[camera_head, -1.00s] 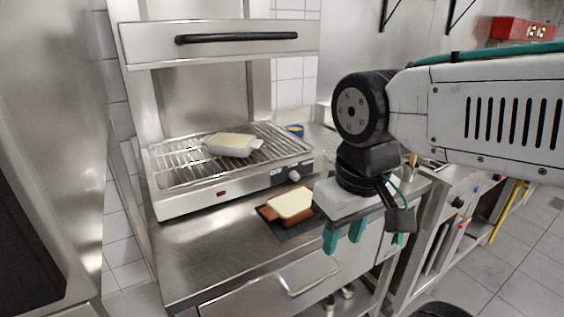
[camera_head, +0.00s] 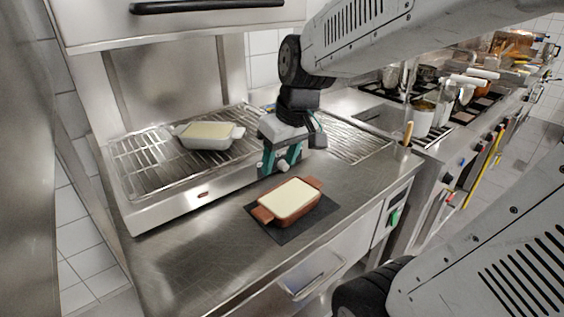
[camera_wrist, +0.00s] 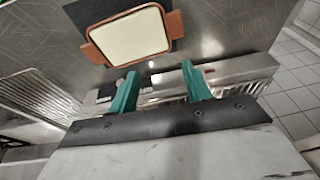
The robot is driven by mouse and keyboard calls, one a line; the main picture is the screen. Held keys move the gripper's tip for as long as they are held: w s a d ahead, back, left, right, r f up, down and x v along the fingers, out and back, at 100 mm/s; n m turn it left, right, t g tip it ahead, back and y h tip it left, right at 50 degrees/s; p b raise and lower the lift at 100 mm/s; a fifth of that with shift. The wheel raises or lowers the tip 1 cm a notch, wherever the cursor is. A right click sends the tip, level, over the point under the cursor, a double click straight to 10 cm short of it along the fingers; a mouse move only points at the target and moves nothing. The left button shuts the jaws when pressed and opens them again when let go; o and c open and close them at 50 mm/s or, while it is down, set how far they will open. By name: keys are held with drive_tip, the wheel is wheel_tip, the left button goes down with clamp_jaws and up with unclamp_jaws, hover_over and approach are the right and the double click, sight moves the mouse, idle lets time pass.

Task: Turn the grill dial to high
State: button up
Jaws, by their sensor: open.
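The grill (camera_head: 160,211) is a steel unit with a wire rack and a long front face, at the centre left in the head view. Its dial is largely hidden by my gripper in the head view; a small pale part (camera_head: 260,170) beside the left finger may be its knob. My gripper (camera_head: 279,171) is open, with two teal fingers pointing down in front of the right part of the grill face. In the wrist view my gripper (camera_wrist: 160,68) has its fingers apart with nothing clearly between them. A dark panel (camera_wrist: 104,92) shows left of the fingers; the dial's setting cannot be read.
A brown dish with pale filling (camera_head: 290,201) sits on a dark mat (camera_head: 318,222) on the counter, close in front of my gripper. A pale dish (camera_head: 207,136) stands on the grill rack. The grill's upper hood (camera_head: 180,25) overhangs behind. The counter's front left is clear.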

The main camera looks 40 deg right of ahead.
drive_tip(key=t, duration=0.2)
approach(286, 165)
drive_tip(key=f, duration=0.1)
drive_tip(key=shift+h, duration=0.3)
drive_tip(key=x, duration=0.8)
drive_tip(key=shift+w+a, duration=0.2)
drive_tip(key=shift+w, duration=0.2)
drive_tip(key=c, duration=1)
